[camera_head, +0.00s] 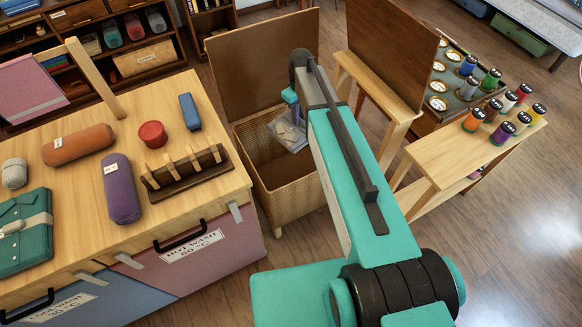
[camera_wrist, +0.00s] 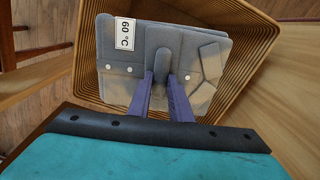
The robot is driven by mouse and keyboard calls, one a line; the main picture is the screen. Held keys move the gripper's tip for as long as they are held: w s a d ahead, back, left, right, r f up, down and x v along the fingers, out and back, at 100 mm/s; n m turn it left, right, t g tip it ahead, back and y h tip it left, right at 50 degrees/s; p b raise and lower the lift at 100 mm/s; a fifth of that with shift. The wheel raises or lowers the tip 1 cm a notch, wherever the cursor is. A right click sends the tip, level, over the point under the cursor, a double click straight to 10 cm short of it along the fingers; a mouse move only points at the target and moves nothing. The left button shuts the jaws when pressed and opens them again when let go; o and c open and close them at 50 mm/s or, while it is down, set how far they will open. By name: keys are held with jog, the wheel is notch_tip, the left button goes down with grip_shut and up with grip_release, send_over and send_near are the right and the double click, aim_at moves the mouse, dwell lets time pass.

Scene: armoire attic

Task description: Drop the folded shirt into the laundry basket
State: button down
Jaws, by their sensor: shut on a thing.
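A grey folded shirt (camera_wrist: 190,52) with a white "60 °C" tag hangs in my gripper (camera_wrist: 162,82). The wicker laundry basket (camera_wrist: 262,62) surrounds the shirt on the sides visible in the wrist view. In the head view the basket (camera_head: 290,200) stands with its lid raised, and the shirt (camera_head: 291,130) is at its opening, partly hidden by my arm. My gripper (camera_head: 290,97) there is also largely covered. How far the shirt is above the basket floor is hard to tell.
A wooden table (camera_head: 215,95) at left bears a teal folded shirt (camera_head: 25,235), rolled cloths, a red round tin (camera_head: 152,134) and a peg rack (camera_head: 187,178). Floor at lower right is clear.

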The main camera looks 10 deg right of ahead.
aim_at(299, 126)
jog(key=shift+f, duration=0.15)
jog(key=shift+f+b, duration=1.8)
jog(key=shift+f, duration=1.05)
jog(key=c, duration=1.5)
grip_release()
jog(key=shift+c, duration=0.2)
jog(key=shift+r, duration=0.1)
jog(key=shift+r+b, duration=0.5)
jog(key=shift+r, duration=6.35)
jog(key=shift+s, duration=0.1)
